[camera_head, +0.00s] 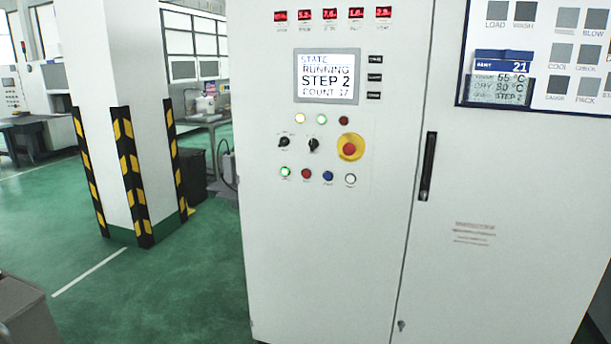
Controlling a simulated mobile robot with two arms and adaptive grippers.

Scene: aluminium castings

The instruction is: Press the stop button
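A white control cabinet (270,240) fills the middle of the head view. Its lower button row has a green lit button (285,172), a red button (306,173), a blue button (328,176) and a white button (350,179). A larger red mushroom button (349,149) on a yellow round plate sits above the row at right. The labels under the buttons are too small to read. The cabinet screen (327,76) reads STATE RUNNING, STEP 2, COUNT 17. Neither gripper is in view.
Two black knobs (313,144) and three lamps (322,119) sit above the button row. A black door handle (427,166) is to the right. A pillar (100,90) with yellow-black guards stands left. Green floor (180,290) is open between. A grey box (25,310) is at lower left.

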